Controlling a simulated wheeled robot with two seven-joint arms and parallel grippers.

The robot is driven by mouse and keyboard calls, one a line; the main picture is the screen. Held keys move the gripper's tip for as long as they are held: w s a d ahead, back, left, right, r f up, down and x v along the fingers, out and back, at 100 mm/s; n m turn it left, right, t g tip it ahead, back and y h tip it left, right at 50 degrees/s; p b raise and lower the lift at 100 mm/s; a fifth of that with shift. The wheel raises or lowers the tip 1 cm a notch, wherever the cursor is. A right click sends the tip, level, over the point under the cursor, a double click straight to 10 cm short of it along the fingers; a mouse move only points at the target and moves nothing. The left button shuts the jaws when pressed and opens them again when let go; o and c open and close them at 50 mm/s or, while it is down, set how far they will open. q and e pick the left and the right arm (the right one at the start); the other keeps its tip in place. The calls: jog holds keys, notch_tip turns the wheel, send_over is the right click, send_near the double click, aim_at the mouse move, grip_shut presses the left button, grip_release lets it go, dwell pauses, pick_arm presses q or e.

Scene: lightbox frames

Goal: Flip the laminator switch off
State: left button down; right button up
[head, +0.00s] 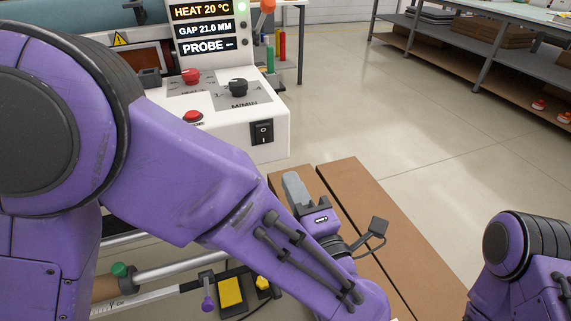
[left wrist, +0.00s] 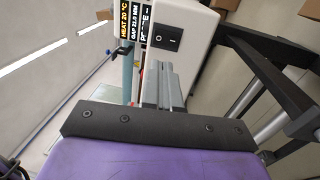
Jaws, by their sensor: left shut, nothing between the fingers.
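The laminator (head: 225,130) stands at the upper left of the head view, with a white control housing. Its black rocker switch (head: 262,132), marked I and O, is on the front face near the right corner. The switch also shows in the left wrist view (left wrist: 167,39). Which side is pressed in, I cannot tell. My left gripper (head: 292,181) is shut and empty, its grey tip pointing up below and right of the switch, apart from it.
A display (head: 205,28) reads HEAT 20 °C and GAP 21.0 MM, with a lit green lamp (head: 240,6). A red button (head: 193,116) and a black knob (head: 237,87) sit on the panel. Brown boards (head: 375,205) lie under my left gripper.

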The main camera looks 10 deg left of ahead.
aim_at(266, 130)
pick_arm(q)
jog(key=x, duration=1.2)
jog(key=shift+w+a+p, duration=0.15)
jog(key=shift+p, duration=0.15)
jog(key=shift+w+a+r+p, duration=0.15)
jog(key=shift+r+p, duration=0.4)
jog(key=shift+p, duration=0.45)
jog(key=shift+f+b, duration=0.35)
jog(key=shift+b, duration=0.05)
jog(key=shift+s+d, duration=0.3)
jog(key=s+d+r, duration=0.2)
jog(key=s+d, duration=0.5)
jog(key=s, duration=0.4)
jog(key=shift+d+p, duration=0.2)
jog(key=shift+p, duration=0.1)
